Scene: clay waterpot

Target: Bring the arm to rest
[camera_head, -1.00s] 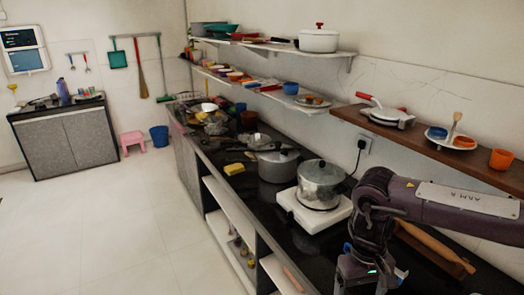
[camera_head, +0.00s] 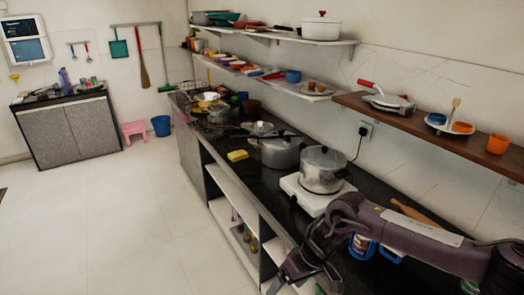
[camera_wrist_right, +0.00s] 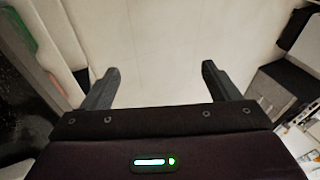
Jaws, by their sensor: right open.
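My right arm comes in from the lower right of the head view. Its gripper (camera_head: 290,278) hangs low at the bottom, in front of the counter's front edge. In the right wrist view the two fingers of the right gripper (camera_wrist_right: 159,72) are spread wide apart. Nothing is between them but pale floor (camera_wrist_right: 160,40) beyond. My left gripper is in neither view.
The black counter (camera_head: 272,185) runs along the right wall, with open shelves (camera_head: 230,190) below. A steel pot (camera_head: 323,170) stands on a white stove (camera_head: 305,198). A blue-and-white container (camera_head: 362,246) is close behind my arm. The floor (camera_head: 130,220) at left is clear.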

